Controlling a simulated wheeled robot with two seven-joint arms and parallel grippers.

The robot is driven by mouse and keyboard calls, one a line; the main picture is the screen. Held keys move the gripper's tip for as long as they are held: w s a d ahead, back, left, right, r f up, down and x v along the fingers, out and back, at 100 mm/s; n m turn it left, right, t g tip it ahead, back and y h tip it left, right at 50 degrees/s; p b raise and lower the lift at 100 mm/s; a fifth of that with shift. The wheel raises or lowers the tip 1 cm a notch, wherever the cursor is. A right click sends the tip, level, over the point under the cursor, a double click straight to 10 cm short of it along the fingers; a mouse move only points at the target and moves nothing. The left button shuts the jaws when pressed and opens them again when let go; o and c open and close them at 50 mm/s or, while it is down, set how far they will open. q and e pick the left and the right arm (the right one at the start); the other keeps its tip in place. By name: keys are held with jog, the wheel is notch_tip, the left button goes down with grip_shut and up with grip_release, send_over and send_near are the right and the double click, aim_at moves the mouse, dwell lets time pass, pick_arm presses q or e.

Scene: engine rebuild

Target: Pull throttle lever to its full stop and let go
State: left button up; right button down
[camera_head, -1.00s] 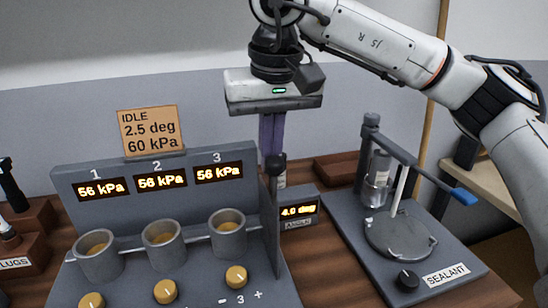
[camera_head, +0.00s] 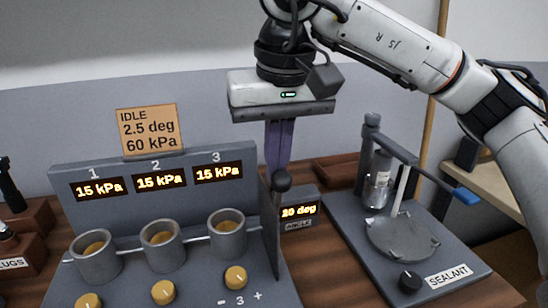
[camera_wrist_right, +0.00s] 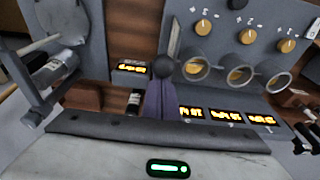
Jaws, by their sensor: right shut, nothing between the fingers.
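The throttle lever is a thin dark stalk with a round black knob (camera_head: 281,181) at the right side of the grey throttle panel (camera_head: 120,172). The knob also shows in the right wrist view (camera_wrist_right: 163,66). My right gripper (camera_head: 279,170) is shut, its purple fingers pointing down just behind the knob. Nothing is between the fingers; I cannot tell whether they touch the knob. The angle display (camera_head: 299,212) beside the lever reads 20 deg. The three panel displays (camera_head: 160,181) each read 15 kPa. My left gripper is not in view.
An orange card (camera_head: 150,131) reads IDLE, 2.5 deg, 60 kPa. Three cups (camera_head: 163,239) and yellow knobs (camera_head: 163,292) are on the panel. A sealant stand (camera_head: 402,238) with a blue-tipped handle is at the right. Brown blocks (camera_head: 30,228) are at the left.

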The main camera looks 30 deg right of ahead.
aim_at(283, 179)
jog(key=shift+s+a, duration=0.1)
jog(key=shift+s, duration=0.35)
jog(key=shift+f, duration=0.1)
jog(key=shift+s+a+f+b, duration=0.15)
jog(key=shift+s+b, duration=0.1)
jog(key=shift+s, duration=0.15)
jog(key=shift+s+a+f+b, duration=0.1)
jog(key=shift+s+b, duration=0.15)
jog(key=shift+s, duration=0.5)
jog(key=shift+a, duration=0.1)
jog(key=shift+s+a+f+b, duration=0.15)
jog(key=shift+s+f+b, duration=0.15)
jog(key=shift+s, duration=0.25)
jog(key=shift+s+a+f+b, duration=0.1)
jog(key=shift+s+f+b, duration=0.05)
jog(key=shift+s+b, duration=0.3)
jog(key=shift+s+f, duration=0.1)
jog(key=shift+s, duration=0.05)
